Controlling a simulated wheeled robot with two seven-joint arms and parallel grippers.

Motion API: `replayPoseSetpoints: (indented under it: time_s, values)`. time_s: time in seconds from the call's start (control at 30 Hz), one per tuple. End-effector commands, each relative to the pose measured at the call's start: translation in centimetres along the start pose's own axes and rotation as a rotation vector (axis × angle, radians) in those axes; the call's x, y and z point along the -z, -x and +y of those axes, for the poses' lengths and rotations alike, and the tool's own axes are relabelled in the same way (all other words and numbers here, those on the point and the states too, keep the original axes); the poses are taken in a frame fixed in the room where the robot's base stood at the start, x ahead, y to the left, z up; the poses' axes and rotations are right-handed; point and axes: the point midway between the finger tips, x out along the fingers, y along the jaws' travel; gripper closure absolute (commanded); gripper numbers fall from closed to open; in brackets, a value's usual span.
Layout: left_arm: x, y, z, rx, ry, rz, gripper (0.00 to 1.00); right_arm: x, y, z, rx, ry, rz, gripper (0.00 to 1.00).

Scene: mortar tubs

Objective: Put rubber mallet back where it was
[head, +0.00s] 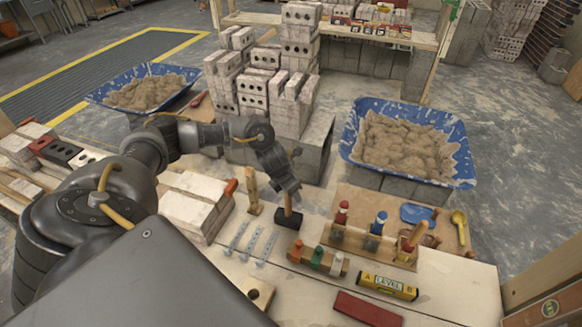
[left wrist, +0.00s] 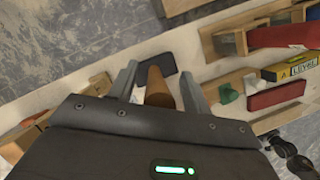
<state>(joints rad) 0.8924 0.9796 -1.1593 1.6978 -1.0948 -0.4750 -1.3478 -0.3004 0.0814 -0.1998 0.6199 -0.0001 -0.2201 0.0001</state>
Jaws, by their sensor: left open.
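The rubber mallet stands head down on the pale bench, with its black head (head: 288,217) on the surface and its wooden handle (head: 288,201) pointing up. My left gripper (head: 287,186) is just above it, pointing down. In the left wrist view the handle end (left wrist: 158,88) shows between the two open fingers (left wrist: 158,88), apart from both as far as I can see, and part of the black head (left wrist: 165,64) shows beyond. How far down the handle the fingertips reach is unclear. My right gripper is not in view.
A wooden upright (head: 253,192) and metal strips (head: 250,241) are left of the mallet. A rack of colored-handled tools (head: 372,243), a level (head: 387,287) and a red block (head: 366,309) lie right and in front. Mortar tubs (head: 345,145) and stacked bricks (head: 265,85) stand behind.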

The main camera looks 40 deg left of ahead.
Motion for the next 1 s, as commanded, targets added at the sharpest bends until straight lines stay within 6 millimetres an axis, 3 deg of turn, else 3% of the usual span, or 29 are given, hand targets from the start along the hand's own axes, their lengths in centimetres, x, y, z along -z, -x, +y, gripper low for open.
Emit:
replayPoseSetpoints:
  time_s: [0.5,0.7,1.0]
  values:
    - [-0.2,8.9,0.1,-0.001,-0.001,-0.006,0.51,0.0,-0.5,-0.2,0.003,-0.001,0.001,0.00]
    - [-0.1,10.4,0.1,-0.001,0.000,-0.004,0.51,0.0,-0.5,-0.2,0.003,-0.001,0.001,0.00]
    - [-0.1,10.5,0.1,-0.001,0.000,-0.003,0.51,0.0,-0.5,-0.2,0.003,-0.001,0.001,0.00]
